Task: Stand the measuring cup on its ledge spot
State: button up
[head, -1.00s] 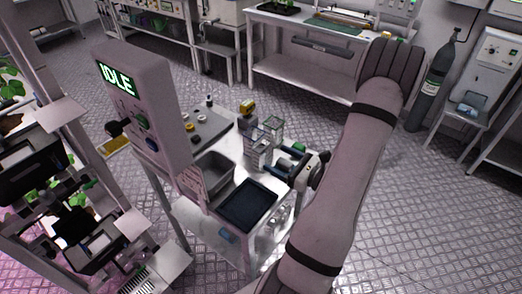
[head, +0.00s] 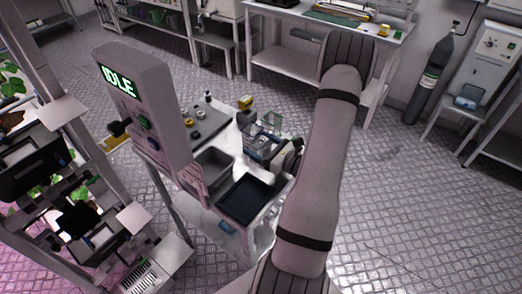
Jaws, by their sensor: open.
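Clear, open-topped vessels (head: 265,124) stand close together near the right edge of the small metal table (head: 228,171). One of them may be the measuring cup; at this size I cannot tell which. My gripper (head: 262,152) is open, low at the table's right side, right by the near clear vessel. Its fingers partly overlap the vessel in the head view, and I cannot tell whether they touch it. No ledge spot can be made out clearly.
A grey bin (head: 213,163) and a dark tray (head: 244,198) sit left and in front of my gripper. A control column with an IDLE screen (head: 119,83) rises at the table's left. A yellow-topped item (head: 245,102) stands behind the vessels. Floor to the right is clear.

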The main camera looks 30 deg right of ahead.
jog(key=shift+c, duration=0.6)
jog(key=c, duration=1)
notch_tip(320, 180, up, 18)
jog(key=b, duration=0.1)
jog(key=w+a+f, duration=0.5)
jog(key=w+a, duration=0.1)
jog(key=a, duration=0.4)
jog(key=w+a+f, duration=0.6)
jog(key=a, duration=0.5)
jog(key=shift+w+a+h, duration=0.2)
jog(key=shift+w+h, duration=0.05)
jog(key=shift+h, duration=0.05)
